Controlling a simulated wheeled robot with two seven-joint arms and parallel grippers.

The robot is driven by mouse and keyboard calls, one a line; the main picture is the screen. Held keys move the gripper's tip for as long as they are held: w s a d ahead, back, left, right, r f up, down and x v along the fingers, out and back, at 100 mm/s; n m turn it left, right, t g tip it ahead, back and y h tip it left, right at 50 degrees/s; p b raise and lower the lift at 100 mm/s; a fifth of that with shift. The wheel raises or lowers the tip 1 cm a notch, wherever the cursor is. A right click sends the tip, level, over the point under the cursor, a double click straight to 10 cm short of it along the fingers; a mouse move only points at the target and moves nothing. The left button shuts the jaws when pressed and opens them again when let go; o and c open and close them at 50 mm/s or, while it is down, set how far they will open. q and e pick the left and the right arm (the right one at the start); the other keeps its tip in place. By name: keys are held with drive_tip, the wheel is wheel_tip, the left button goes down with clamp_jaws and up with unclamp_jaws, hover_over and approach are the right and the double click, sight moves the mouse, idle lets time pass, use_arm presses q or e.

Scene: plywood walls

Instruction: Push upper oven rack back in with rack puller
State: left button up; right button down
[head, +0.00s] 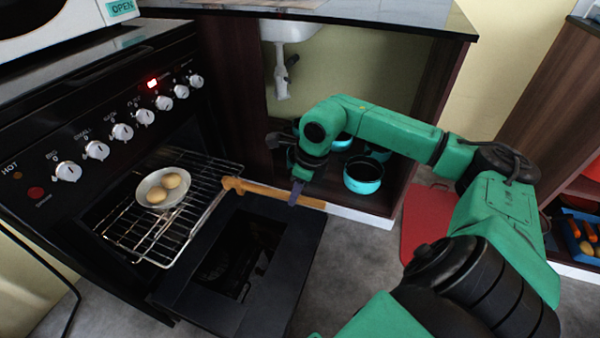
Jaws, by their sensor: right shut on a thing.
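The upper oven rack (151,245) sticks partly out of the oven (60,110) over the lowered oven door (215,315). A white bowl (148,185) with two round brown items (171,181) sits on the rack. My right gripper (296,190) is shut on the wooden rack puller (268,191), near its right end. The puller lies roughly level, and its notched left end (230,184) is at the rack's right front corner. I cannot tell whether it touches the rack. My left gripper is not in view.
A row of white knobs (122,131) runs along the oven's control panel. Teal pots (363,175) stand in the open cabinet under the sink, behind my right gripper. A red mat or board (425,220) lies on the floor at right.

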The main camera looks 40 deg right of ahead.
sight(277, 191)
drive_tip(key=shift+w+a+p, duration=0.55)
drive_tip(key=shift+w+p, duration=0.05)
drive_tip(key=shift+w, duration=0.3)
drive_tip(key=shift+w+a+f+p, duration=0.2)
drive_tip(key=shift+w+a, duration=0.1)
drive_tip(key=shift+w, duration=0.25)
drive_tip(key=shift+w+a+f+p, duration=0.15)
drive_tip(key=shift+w+a, duration=0.15)
drive_tip(key=shift+w, duration=0.2)
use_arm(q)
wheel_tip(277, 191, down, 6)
use_arm(e)
drive_tip(key=shift+w+a+f, duration=0.1)
drive_tip(key=shift+w+f, duration=0.05)
drive_tip(key=shift+f, duration=0.05)
drive_tip(key=shift+s+b+x, duration=0.2)
drive_tip(key=shift+b+x, duration=0.7)
drive_tip(key=shift+x, duration=0.05)
use_arm(q)
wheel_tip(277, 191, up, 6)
drive_tip(key=shift+b, duration=0.3)
use_arm(e)
drive_tip(key=shift+f, duration=0.55)
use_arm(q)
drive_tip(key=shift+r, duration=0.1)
